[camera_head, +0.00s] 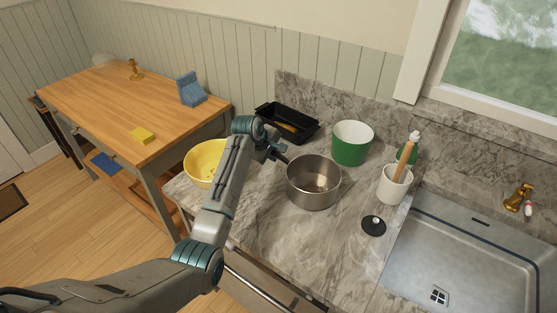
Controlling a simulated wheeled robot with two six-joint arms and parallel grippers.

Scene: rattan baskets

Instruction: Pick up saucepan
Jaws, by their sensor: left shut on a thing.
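The saucepan (314,190) is a grey metal pot standing upright on the marble counter, open at the top. My left arm comes in from the lower left, and my left gripper (281,155) is at the saucepan's upper left side, close to its rim. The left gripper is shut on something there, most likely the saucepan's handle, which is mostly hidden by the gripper. Whether the pot is lifted at all cannot be told. My right gripper is not in view.
A yellow bowl (201,163) is partly behind my arm. A black tray (289,123), a green pot (352,145), a white utensil cup (394,186) and a black round lid (374,226) surround the saucepan. The sink (470,260) is at right, a wooden table (125,100) at left.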

